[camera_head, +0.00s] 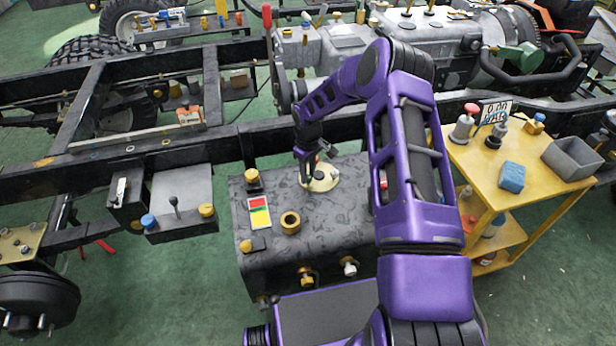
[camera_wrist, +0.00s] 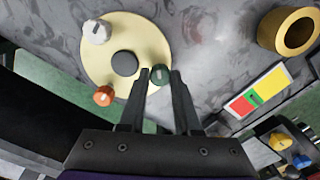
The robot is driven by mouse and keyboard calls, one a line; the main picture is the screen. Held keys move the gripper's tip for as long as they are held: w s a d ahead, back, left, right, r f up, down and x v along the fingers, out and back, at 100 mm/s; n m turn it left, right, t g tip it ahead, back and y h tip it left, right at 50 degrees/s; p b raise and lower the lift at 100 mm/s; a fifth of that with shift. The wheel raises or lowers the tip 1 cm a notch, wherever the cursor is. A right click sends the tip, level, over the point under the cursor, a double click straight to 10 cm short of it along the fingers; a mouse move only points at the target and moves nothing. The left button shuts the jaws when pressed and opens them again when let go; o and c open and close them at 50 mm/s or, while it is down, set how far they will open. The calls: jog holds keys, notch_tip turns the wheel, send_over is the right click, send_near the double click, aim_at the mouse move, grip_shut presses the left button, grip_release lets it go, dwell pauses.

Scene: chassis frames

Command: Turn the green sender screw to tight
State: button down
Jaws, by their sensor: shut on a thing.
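The green sender screw (camera_wrist: 160,75) is a small dark green knob with a pale line on top, at the edge of a round cream sender plate (camera_wrist: 152,40). My gripper (camera_wrist: 160,73) has a finger on each side of it and is shut on it. The plate also carries a white screw (camera_wrist: 97,31), an orange screw (camera_wrist: 103,96) and a dark centre cap (camera_wrist: 125,63). In the head view the plate (camera_head: 327,183) sits on top of the grey tank, and my gripper (camera_head: 313,172) reaches down to it. The green screw is not clear there.
A red, yellow and green card (camera_head: 259,214) and a brass ring neck (camera_head: 290,222) are on the tank top (camera_head: 330,225). The black chassis rail (camera_head: 180,150) runs behind. A yellow cart (camera_head: 565,190) with bottles and a blue sponge (camera_head: 512,177) stands right.

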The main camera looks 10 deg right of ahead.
jog(key=m+b, duration=0.2)
jog(key=m, duration=0.2)
jog(key=shift+f+m, duration=0.1)
jog(key=shift+m, duration=0.2)
jog(key=m+b, duration=0.1)
jog(key=m, duration=0.3)
jog(key=shift+b, duration=0.35)
jog(key=shift+m, duration=0.4)
jog(key=c, duration=0.6)
grip_release()
notch_tip(320, 180, up, 18)
jog(key=p, duration=0.2)
jog(key=shift+f, duration=0.2)
